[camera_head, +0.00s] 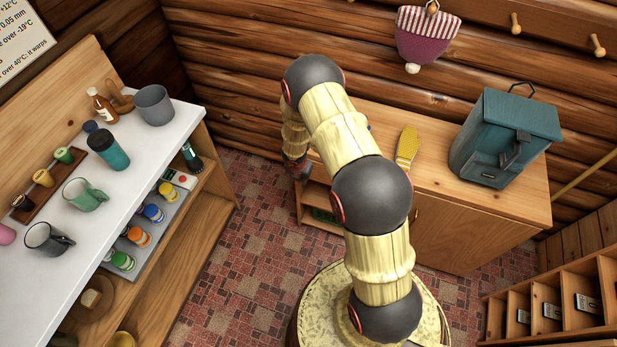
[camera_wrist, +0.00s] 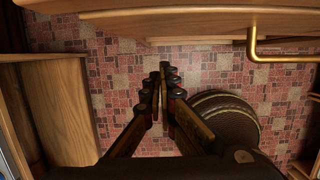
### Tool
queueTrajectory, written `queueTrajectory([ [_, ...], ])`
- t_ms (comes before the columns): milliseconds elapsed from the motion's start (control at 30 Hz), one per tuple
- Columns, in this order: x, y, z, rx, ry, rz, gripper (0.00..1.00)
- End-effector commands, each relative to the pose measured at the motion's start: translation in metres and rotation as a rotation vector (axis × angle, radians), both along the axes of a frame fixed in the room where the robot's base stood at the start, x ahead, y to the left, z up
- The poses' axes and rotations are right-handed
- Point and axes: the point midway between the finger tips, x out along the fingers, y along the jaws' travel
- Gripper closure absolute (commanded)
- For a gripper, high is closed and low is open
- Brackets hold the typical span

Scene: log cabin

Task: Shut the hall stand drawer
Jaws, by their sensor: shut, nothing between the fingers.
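The hall stand (camera_head: 470,205) is the long wooden cabinet against the log wall in the head view. My arm covers part of its front, and I cannot make out the drawer there. In the wrist view a wooden front (camera_wrist: 190,38) runs across the top, with a brass handle (camera_wrist: 255,48) at its right, probably the drawer's. How far it stands out cannot be told. My gripper (camera_wrist: 165,72) is shut and empty, pointing down over the floor, apart from the handle and left of it. In the head view it is mostly hidden at the stand's left end.
A white-topped shelf unit (camera_head: 140,150) with cups and jars stands at left, and a compartment rack (camera_head: 560,300) at lower right. Tiled floor (camera_head: 235,270) lies free between.

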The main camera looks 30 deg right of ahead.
Motion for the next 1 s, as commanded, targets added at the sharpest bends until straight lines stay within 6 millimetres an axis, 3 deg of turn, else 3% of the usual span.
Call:
queueTrajectory([
  [100,-0.003,0.005,0.032,0.000,-0.003,-0.001,1.00],
  [400,-0.014,0.015,0.083,0.000,0.002,-0.002,1.00],
  [600,-0.017,0.017,0.096,0.000,0.002,-0.001,1.00],
  [1000,-0.019,0.016,0.096,0.004,-0.005,-0.073,1.00],
])
